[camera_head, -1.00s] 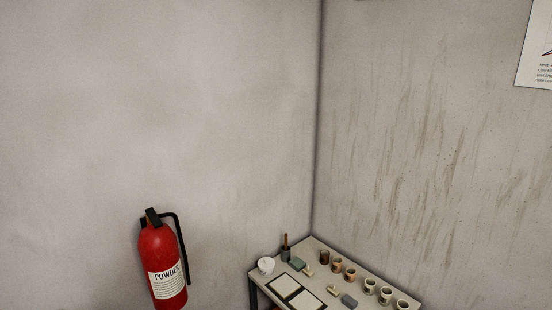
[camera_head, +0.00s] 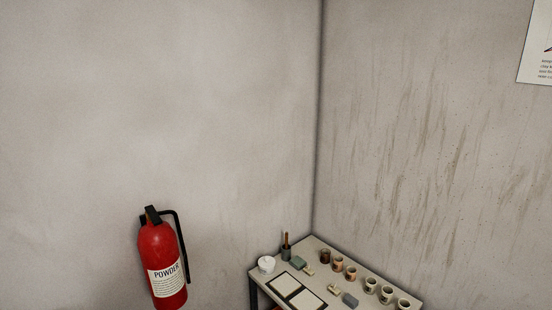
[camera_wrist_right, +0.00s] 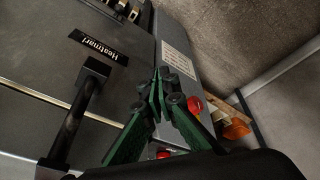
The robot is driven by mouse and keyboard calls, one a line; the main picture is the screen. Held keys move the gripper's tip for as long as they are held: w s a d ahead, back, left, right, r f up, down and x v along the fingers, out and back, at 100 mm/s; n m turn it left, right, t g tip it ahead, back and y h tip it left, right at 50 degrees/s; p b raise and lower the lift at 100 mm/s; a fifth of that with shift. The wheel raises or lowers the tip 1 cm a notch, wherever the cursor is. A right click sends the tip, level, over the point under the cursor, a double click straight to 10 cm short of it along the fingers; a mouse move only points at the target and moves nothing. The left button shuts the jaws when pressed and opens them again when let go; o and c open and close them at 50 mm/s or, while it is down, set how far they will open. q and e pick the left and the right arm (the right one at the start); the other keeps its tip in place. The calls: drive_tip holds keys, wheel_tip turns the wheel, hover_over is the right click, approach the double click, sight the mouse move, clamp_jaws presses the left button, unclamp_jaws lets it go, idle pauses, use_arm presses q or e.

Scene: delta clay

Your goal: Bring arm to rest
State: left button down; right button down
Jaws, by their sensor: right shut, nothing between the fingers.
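My right gripper (camera_wrist_right: 158,92) shows in the right wrist view. Its green fingers meet at the tips and hold nothing. Behind it is a dark grey cabinet (camera_wrist_right: 40,60) with a "Heatmari"-like label and a black bar handle (camera_wrist_right: 75,125); the gap between them is hard to judge. Neither of my arms shows in the head view, and my left gripper is in no view.
A red extinguisher (camera_head: 160,255) hangs at the left wall. In the wrist view a red knob (camera_wrist_right: 195,105) is close to the fingers.

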drive_tip(key=s+a+f+g+b, duration=0.15)
drive_tip(key=s+f, duration=0.25)
drive_tip(key=f, duration=1)
drive_tip(key=s+f+b, duration=0.2)
drive_tip(key=s+f, duration=0.1)
drive_tip(key=f, duration=1.2)
drive_tip(key=s+f+n+b, duration=0.1)
drive_tip(key=s+f+b, duration=0.1)
drive_tip(key=s+f, duration=1.2)
drive_tip(key=shift+s+d+g+y+b, duration=0.15)
drive_tip(key=shift+s+g+y+b, duration=0.25)
drive_tip(key=shift+s, duration=0.7)
drive_tip(key=shift+f, duration=0.1)
